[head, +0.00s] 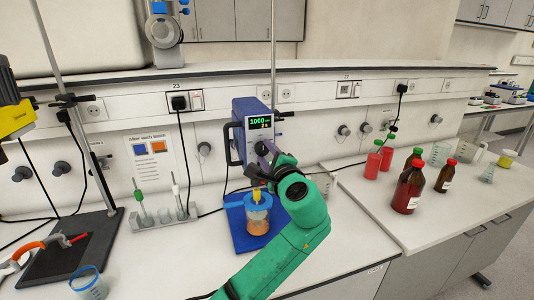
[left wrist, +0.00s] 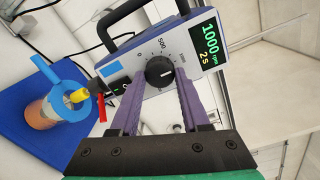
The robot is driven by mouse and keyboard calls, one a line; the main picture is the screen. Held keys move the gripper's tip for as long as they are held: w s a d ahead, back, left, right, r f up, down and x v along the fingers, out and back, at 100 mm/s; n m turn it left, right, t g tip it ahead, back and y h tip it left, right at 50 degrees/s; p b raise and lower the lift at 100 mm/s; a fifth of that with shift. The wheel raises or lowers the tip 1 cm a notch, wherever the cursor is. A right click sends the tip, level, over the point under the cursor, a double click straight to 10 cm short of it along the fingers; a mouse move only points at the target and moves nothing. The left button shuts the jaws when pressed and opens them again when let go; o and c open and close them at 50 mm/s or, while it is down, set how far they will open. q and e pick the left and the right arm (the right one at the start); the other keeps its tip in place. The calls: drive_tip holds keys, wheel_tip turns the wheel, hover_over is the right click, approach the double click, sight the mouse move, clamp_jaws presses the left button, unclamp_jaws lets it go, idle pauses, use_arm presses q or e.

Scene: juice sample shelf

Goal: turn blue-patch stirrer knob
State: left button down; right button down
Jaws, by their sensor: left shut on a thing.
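The stirrer (head: 239,125) is a blue-purple housing with a lit display reading 1000 rpm and 2 s. In the left wrist view its black knob (left wrist: 160,72) has a white mark and sits on a dial marked 0 and 500. A blue patch (left wrist: 112,68) shows on the housing beside the dial. My left gripper (left wrist: 160,78) has its purple fingers on either side of the knob, shut on it.
A vessel of orange liquid (head: 257,226) stands on the stirrer's blue base (head: 236,226), just below my gripper. Red-brown bottles (head: 409,188) stand on the right. The front left bench has a beaker (head: 88,283).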

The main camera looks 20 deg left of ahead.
use_arm(q)
drive_tip(key=shift+c, duration=1.9)
unclamp_jaws()
drive_tip(key=shift+a+r, duration=0.15)
drive_tip(key=shift+r, duration=0.15)
drive_tip(key=shift+w+a+f, duration=0.15)
drive_tip(key=shift+w+f, duration=0.05)
drive_tip(key=shift+f, duration=0.05)
drive_tip(key=b+v, duration=0.5)
drive_tip(key=v, duration=0.9)
drive_tip(key=shift+s+b, duration=0.25)
drive_tip(key=shift+b, duration=0.05)
